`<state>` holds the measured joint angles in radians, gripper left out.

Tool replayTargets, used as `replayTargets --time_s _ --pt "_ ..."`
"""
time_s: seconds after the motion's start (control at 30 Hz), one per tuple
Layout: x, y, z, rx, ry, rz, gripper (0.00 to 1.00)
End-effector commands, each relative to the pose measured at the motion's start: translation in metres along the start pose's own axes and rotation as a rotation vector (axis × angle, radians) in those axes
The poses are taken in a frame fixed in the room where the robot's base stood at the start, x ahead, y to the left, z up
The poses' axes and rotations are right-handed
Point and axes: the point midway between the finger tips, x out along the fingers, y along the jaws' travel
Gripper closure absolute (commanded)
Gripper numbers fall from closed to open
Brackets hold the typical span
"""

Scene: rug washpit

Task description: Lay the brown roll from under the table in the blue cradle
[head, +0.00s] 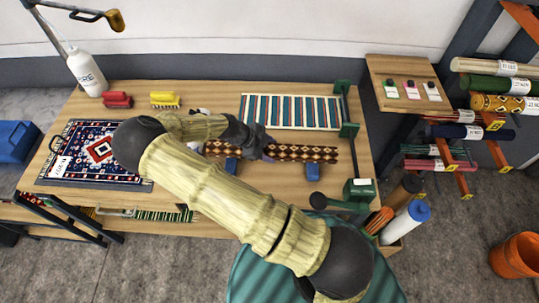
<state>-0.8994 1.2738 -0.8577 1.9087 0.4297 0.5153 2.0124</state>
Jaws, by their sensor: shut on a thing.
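The brown roll (306,153), with a dark and tan diamond pattern, lies level, left to right, over the middle of the table. My gripper (258,146) is shut on it near its middle, and my wrist and fingers hide part of it. The blue cradle shows as two blue supports, the left one (231,166) and the right one (283,167), just below the roll in the picture. The roll covers their upper parts. I cannot tell whether the roll touches the cradle or hangs a little above it.
The wooden table (210,98) also bears a patterned rug (77,139) at left, red (117,100) and yellow (165,100) brushes, and a striped piece (290,111) in a green frame behind the roll. A green clamp-like tool (345,203) stands at front right. A rack of rolls (497,84) is at right.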

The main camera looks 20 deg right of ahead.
Motion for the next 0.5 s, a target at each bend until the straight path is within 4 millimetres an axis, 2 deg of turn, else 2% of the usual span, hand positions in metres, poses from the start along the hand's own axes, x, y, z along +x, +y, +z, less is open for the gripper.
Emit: replayTargets --time_s 0.17,0.5 --pt "0.003 0.001 0.002 -0.002 0.002 -0.001 0.86" --pt "0.031 0.01 0.023 -0.002 0.001 -0.001 0.86"
